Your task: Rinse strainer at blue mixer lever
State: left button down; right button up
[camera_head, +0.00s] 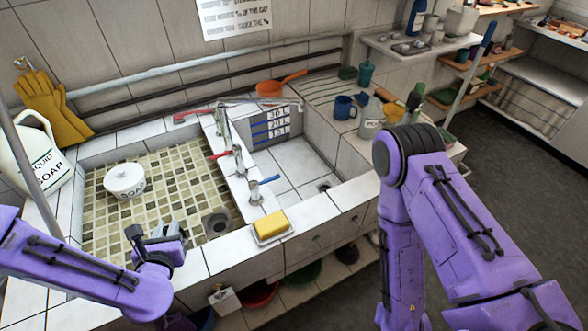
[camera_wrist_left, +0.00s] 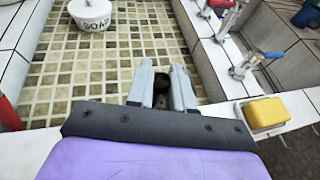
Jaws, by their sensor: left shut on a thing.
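The blue mixer lever (camera_head: 268,181) sits on a tap on the divider between the two basins; it also shows at right in the left wrist view (camera_wrist_left: 256,56). My left gripper (camera_head: 180,231) is over the near side of the mosaic-floored left basin, left of the blue lever and apart from it. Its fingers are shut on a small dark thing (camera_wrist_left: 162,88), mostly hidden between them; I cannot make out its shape. An orange pan-shaped thing with a handle (camera_head: 270,89), possibly a strainer, lies on the back ledge. My right arm shows at right, but its gripper is not in view.
A yellow sponge (camera_head: 270,223) lies on the front rim. Red-levered taps (camera_head: 222,155) stand behind the blue one. A blue mug (camera_head: 344,107) and bottles crowd the right drainboard.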

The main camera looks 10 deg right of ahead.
aim_at(254, 185)
jog(key=u, duration=1.9)
jog(key=k, duration=0.4)
jog(key=u, duration=1.55)
jog(key=k, duration=0.8)
jog(key=z, duration=3.55)
jog(key=i, duration=0.5)
jog(key=u, duration=0.05)
